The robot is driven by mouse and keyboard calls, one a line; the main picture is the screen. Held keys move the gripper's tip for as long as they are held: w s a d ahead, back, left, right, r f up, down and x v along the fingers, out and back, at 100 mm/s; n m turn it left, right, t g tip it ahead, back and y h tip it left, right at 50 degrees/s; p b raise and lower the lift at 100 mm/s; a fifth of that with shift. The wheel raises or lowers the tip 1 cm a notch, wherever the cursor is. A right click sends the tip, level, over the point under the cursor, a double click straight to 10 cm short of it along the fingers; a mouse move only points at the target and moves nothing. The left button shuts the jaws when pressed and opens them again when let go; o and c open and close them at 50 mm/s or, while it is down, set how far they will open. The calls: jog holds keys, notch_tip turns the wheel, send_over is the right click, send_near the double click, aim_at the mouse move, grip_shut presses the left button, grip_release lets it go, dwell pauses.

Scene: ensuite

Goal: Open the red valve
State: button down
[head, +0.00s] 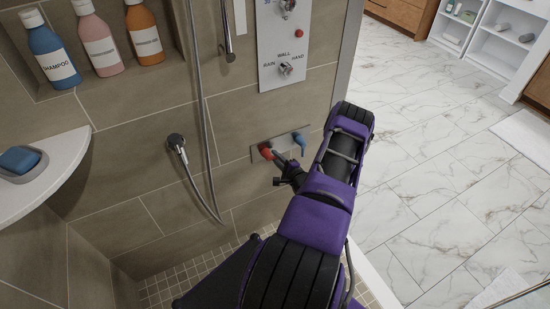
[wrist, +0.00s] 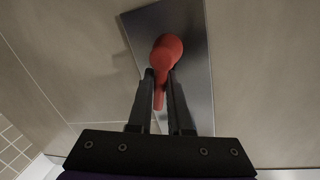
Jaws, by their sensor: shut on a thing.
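The red valve (head: 266,151) sits on a grey metal plate (head: 257,158) low on the tiled shower wall. In the wrist view the red valve (wrist: 167,50) has a round hub and a lever pointing down in the picture. My gripper (head: 275,158) reaches the valve from the right. In the wrist view my gripper (wrist: 161,78) is shut with its two dark fingers on either side of the red lever. Part of the lever is hidden between the fingers. A blue valve (head: 300,140) is on the same plate, to the right of the red one.
A hose hangs to the left of the valves from a wall outlet (head: 176,142). A control panel (head: 284,68) is above. A corner shelf (head: 52,170) with a blue soap is at the left. Open marble floor (head: 440,160) lies to the right.

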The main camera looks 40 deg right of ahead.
jog(key=shift+s+d+r+n+h+p, duration=0.1)
jog(key=shift+r+n+h+p, duration=0.15)
jog(key=shift+n, duration=0.55)
jog(key=shift+s+r+n+h+p, duration=0.1)
jog(key=shift+r+n+h, duration=0.15)
jog(key=shift+n, duration=0.55)
jog(key=c, duration=0.8)
grip_release()
jog(key=shift+w, duration=0.1)
jog(key=shift+c, duration=0.2)
jog(key=p+v, duration=0.1)
jog(key=v, duration=1.6)
jog(key=shift+r+p, duration=0.3)
jog(key=shift+r, duration=0.05)
